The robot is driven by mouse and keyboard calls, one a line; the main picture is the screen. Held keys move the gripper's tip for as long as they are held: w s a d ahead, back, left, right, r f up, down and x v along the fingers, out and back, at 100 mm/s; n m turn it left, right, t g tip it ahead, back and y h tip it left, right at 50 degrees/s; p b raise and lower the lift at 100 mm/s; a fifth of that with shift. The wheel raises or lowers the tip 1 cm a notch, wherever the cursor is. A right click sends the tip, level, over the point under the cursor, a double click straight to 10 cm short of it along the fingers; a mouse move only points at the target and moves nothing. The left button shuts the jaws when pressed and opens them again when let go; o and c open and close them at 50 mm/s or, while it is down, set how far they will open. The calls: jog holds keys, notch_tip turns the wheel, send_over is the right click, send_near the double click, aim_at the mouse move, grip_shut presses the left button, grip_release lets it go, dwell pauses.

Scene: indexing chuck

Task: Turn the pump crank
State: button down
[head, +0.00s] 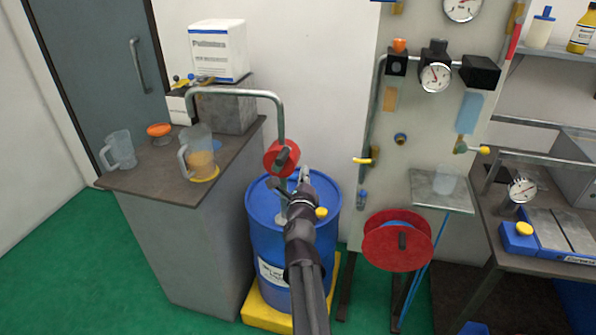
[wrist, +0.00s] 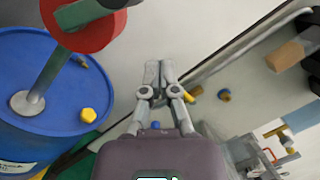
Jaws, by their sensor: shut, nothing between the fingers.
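The pump has a round red body (head: 275,152) on a grey upright pipe above a blue drum (head: 262,215). In the wrist view the red body (wrist: 104,37) and the dark crank (wrist: 82,13) are at the upper left, partly cut off by the top edge. My gripper (head: 305,172) is just right of and below the crank in the head view. In the wrist view my gripper (wrist: 159,66) is shut and empty, its fingertips together and apart from the crank.
The pump's spout pipe (head: 235,92) arches left over a jug (head: 199,150) on the grey counter (head: 135,178). A pale panel (head: 420,140) with gauges and a red reel (head: 380,240) stands to the right. The drum stands on a yellow base (head: 262,312).

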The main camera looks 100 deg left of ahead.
jog(key=w+d, duration=0.1)
jog(key=d, duration=0.8)
jog(key=shift+f, duration=0.25)
jog(key=shift+w, duration=0.1)
dwell(0.7)
